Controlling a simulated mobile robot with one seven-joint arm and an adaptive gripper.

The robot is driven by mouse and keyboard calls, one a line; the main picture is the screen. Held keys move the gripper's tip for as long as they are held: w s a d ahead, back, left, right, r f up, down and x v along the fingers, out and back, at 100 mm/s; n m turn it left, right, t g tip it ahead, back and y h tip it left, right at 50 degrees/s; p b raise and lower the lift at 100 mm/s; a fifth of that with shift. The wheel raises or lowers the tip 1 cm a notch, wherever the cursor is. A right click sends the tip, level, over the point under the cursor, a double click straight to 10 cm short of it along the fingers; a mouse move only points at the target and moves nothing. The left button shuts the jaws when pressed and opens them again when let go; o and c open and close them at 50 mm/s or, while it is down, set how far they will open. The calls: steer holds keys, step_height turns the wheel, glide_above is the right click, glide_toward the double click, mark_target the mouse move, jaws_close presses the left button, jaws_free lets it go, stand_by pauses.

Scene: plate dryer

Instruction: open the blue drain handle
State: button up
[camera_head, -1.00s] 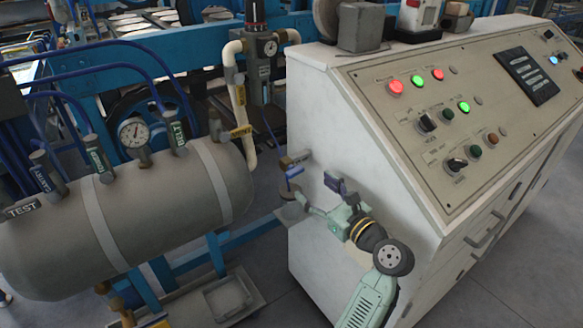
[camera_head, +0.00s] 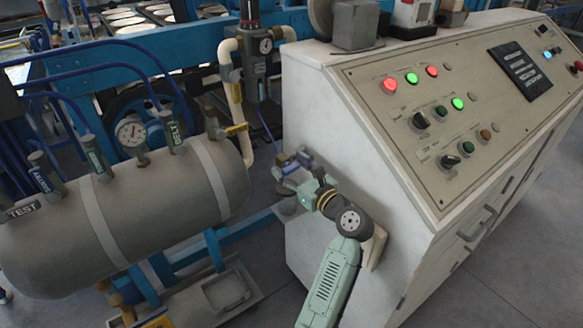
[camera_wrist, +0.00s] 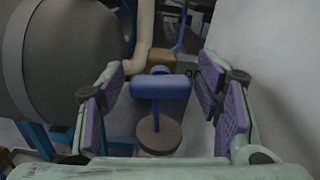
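The blue drain handle (camera_wrist: 160,87) shows in the wrist view as a blue bar on a short stem, in front of a brass fitting (camera_wrist: 160,59). My gripper (camera_wrist: 162,100) is open, with purple pads on either side of the handle. Both pads stand apart from it. In the head view my gripper (camera_head: 297,173) is beside the white cabinet's left wall, at the handle, which it partly hides. A round grey disc (camera_wrist: 159,134) lies below the handle in the wrist view.
The grey tank (camera_head: 150,205) is to the left, with gauge and labelled valves on top. The white console cabinet (camera_head: 330,110) stands close on the right. A white pipe (camera_head: 236,95) rises behind. A blue frame beam (camera_head: 255,222) runs low.

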steer(key=c, duration=1)
steer(key=shift+o, duration=0.2)
steer(key=n, duration=0.3)
steer(key=shift+f+n, duration=0.1)
steer(key=shift+n, duration=0.3)
steer(key=n+b, duration=0.2)
steer(key=n, duration=0.2)
steer(key=shift+s+a+f+n, duration=0.1)
steer(key=shift+n, duration=0.2)
steer(key=n+b, duration=0.2)
steer(key=n, duration=0.3)
steer(key=shift+f+b, duration=0.15)
steer(key=shift+b, duration=0.15)
steer(key=shift+a+n+b, duration=0.1)
steer(key=shift+n+b, duration=0.65)
steer(key=shift+n, duration=0.85)
